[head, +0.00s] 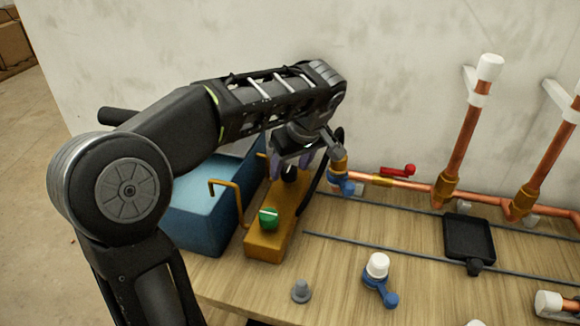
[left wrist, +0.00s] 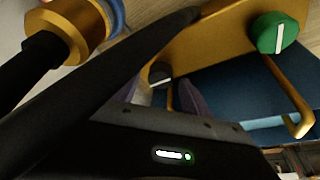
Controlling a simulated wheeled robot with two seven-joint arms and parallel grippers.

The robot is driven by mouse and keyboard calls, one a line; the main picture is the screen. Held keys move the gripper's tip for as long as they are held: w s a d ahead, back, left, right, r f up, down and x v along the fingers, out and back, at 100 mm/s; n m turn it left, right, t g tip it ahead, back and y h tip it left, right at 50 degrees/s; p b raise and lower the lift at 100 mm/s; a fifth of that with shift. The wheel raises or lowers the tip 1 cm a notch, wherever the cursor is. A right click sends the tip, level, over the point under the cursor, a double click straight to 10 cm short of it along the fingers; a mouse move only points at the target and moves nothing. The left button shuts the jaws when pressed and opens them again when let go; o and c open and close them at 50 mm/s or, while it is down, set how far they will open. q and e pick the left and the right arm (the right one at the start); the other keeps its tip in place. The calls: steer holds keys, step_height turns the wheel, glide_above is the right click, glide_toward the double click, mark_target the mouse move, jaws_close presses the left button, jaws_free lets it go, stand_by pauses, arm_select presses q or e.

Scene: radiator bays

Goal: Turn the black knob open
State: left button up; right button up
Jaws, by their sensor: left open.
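The black knob (head: 289,174) sits at the far end of a yellow manifold block (head: 262,244). In the left wrist view the black knob (left wrist: 160,75) shows a white pointer line on its face. A green knob (head: 268,218) with a white line sits nearer on the same block and also shows in the left wrist view (left wrist: 274,33). My left gripper (head: 290,163) is over the black knob. Its purple fingers (left wrist: 160,98) are open, one on each side of the knob; I cannot tell whether they touch it. My right gripper is in neither view.
A blue box (head: 205,215) stands left of the block, with a yellow bent handle (head: 228,190) between. A copper pipe (head: 400,184) with a red valve lever (head: 397,170) runs along the wall. A black tray (head: 469,238) and blue-white valve (head: 378,275) lie right.

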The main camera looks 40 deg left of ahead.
arm_select(q)
steer(key=p+v, duration=0.1)
steer(key=v, duration=0.6)
steer(key=shift+p, duration=0.35)
